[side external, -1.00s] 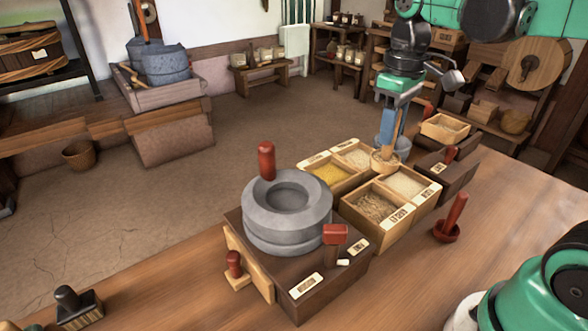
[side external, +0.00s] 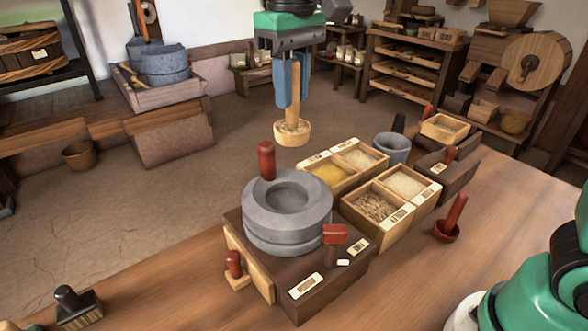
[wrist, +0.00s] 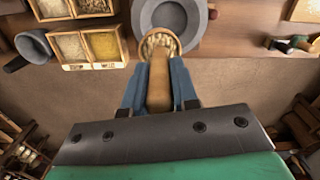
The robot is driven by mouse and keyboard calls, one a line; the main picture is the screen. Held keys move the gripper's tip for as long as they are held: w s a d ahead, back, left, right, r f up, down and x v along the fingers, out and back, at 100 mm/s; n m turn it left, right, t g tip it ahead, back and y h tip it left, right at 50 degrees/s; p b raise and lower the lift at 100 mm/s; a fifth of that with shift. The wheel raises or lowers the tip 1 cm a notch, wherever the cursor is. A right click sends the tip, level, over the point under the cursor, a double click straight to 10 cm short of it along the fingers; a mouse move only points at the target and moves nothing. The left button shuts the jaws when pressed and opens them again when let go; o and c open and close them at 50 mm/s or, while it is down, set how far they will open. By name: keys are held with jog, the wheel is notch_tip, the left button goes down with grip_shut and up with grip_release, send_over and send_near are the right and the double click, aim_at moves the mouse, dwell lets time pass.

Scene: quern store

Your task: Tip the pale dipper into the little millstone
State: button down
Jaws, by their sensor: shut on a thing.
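My gripper (side external: 292,103) is shut on the handle of the pale dipper (side external: 292,134), a light wooden scoop held handle up and bowl down. The dipper hangs in the air behind and above the little millstone (side external: 255,228), touching nothing below. The millstone is grey and round, with a hollow in its top and a red upright handle (side external: 266,160). In the wrist view the dipper's bowl (wrist: 168,37) holds pale, lumpy contents and overlaps the near rim of the millstone (wrist: 205,22).
Wooden boxes of grain (side external: 375,207) stand right of the millstone. A grey cup (side external: 392,148) stands behind them. The front of the table is mostly clear.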

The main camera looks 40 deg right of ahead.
aim_at(282, 139)
jog(key=shift+s+a+f+t+y, duration=0.1)
jog(key=shift+a+f+t+y, duration=0.25)
jog(key=shift+f, duration=0.7)
jog(key=shift+s+a+f+t+y, duration=0.1)
jog(key=shift+a+f+y, duration=0.3)
jog(key=shift+f, duration=0.7)
jog(key=shift+s+a+f+t+y, duration=0.1)
jog(key=shift+a+f+t+y, duration=0.3)
jog(key=shift+f, duration=0.65)
jog(key=d+f+t+y, duration=0.1)
jog(key=s+d+f+y, duration=0.1)
jog(key=y, duration=0.1)
jog(key=shift+t+y, duration=0.25)
jog(key=shift+t, duration=0.1)
jog(key=shift+s+d+f+t+y, duration=0.15)
jog(key=shift+d+f+t+y, duration=0.15)
jog(key=shift+y, duration=0.35)
jog(key=shift+s+d+f+t+y, duration=0.2)
jog(key=shift+t+y, duration=0.25)
jog(key=shift+y, duration=0.15)
jog(key=shift+s+d+f+t+y, duration=0.1)
jog(key=shift+d+f+t+y, duration=0.2)
jog(key=shift+y, duration=0.35)
jog(key=shift+r, duration=0.1)
jog(key=shift+a, duration=0.1)
